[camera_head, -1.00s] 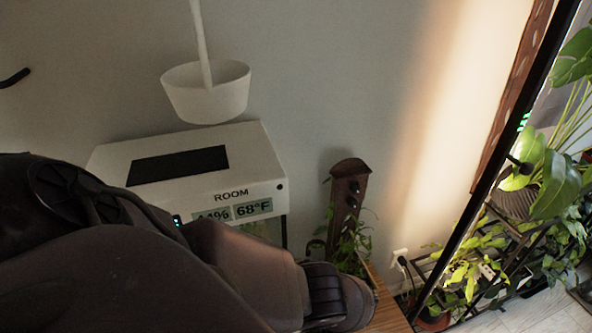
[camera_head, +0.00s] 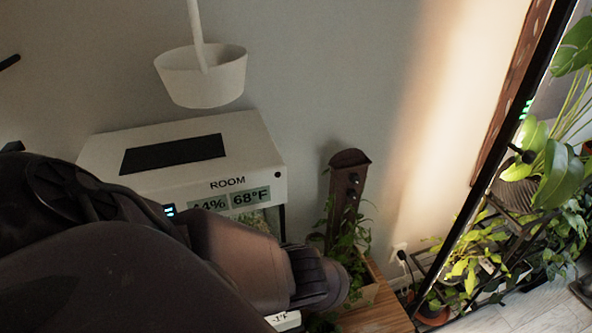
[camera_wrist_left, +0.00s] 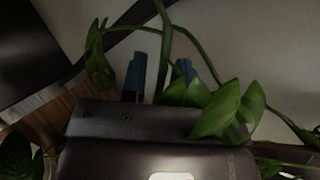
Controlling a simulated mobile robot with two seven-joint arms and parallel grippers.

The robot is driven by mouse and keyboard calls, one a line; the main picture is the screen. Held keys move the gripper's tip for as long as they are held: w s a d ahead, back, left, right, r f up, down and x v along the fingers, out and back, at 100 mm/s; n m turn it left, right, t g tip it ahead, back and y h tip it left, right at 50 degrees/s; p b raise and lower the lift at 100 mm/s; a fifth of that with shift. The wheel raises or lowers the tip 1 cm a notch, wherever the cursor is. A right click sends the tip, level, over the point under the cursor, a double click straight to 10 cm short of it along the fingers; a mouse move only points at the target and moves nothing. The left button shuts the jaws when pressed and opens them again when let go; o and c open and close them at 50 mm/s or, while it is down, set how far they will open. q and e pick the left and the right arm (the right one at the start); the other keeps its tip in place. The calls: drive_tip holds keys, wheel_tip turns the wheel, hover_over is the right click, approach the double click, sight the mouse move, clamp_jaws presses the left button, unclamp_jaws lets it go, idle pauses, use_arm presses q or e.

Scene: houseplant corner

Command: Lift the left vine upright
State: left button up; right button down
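In the left wrist view, green stems (camera_wrist_left: 166,42) hang across the picture and large leaves (camera_wrist_left: 230,108) lie in front of the gripper's right side. My left gripper (camera_wrist_left: 160,75) has its two bluish fingers apart, with a stem passing between or just in front of them; I cannot tell which. In the head view my own left arm hides that gripper. My right gripper is not in view.
A white terrarium box (camera_head: 240,150) with a ROOM display stands left of the post. A white hanging pot (camera_head: 203,78) is above it. A dark-framed plant shelf (camera_head: 470,215) stands at the right. Bare wall lies above the post.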

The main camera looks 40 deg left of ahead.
use_arm(q)
clamp_jaws()
drive_tip(key=shift+w+d+r+m+y+b, duration=0.2)
drive_tip(key=shift+w+d+r+m, duration=0.05)
drive_tip(key=shift+w+r, duration=0.15)
drive_tip(key=shift+w+d+r+m+y+b, duration=0.2)
drive_tip(key=shift+w+r+m, duration=0.05)
drive_tip(key=shift+w+r, duration=0.15)
drive_tip(key=shift+o, duration=1)
unclamp_jaws()
drive_tip(key=p+v, duration=0.1)
drive_tip(key=v, duration=0.9)
drive_tip(key=shift+d, duration=0.4)
drive_tip(key=shift+w+r, duration=0.1)
drive_tip(key=shift+w, duration=0.1)
